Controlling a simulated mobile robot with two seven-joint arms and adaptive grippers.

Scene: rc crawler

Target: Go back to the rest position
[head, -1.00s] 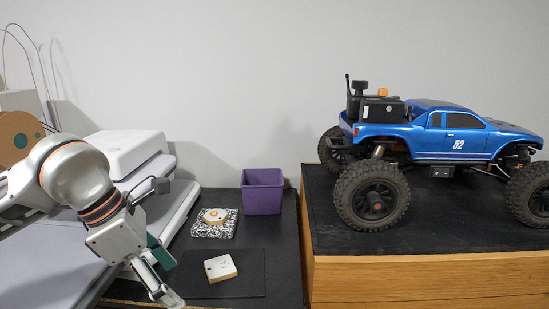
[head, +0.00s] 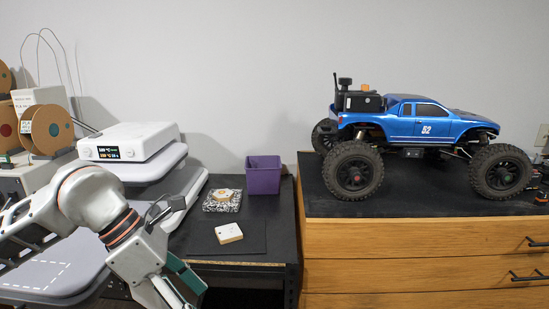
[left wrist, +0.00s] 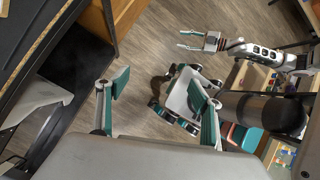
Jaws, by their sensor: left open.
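My left gripper (head: 182,291) hangs at the lower left of the head view, in front of the black bench, and its tips run near the bottom edge. In the left wrist view my left gripper (left wrist: 160,88) has its two green-padded fingers wide apart, with only wooden floor and my own base behind them. It holds nothing. My right gripper (left wrist: 188,40) shows small at the top of the left wrist view, its two thin fingers apart and empty over the floor. It is out of the head view.
The black bench (head: 262,240) carries a purple bin (head: 263,176), a white tile (head: 229,233) and a speckled pad (head: 218,207). A blue truck (head: 420,125) stands on the wooden cabinet (head: 400,235) at right. A white device (head: 128,143) with a display stands at left.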

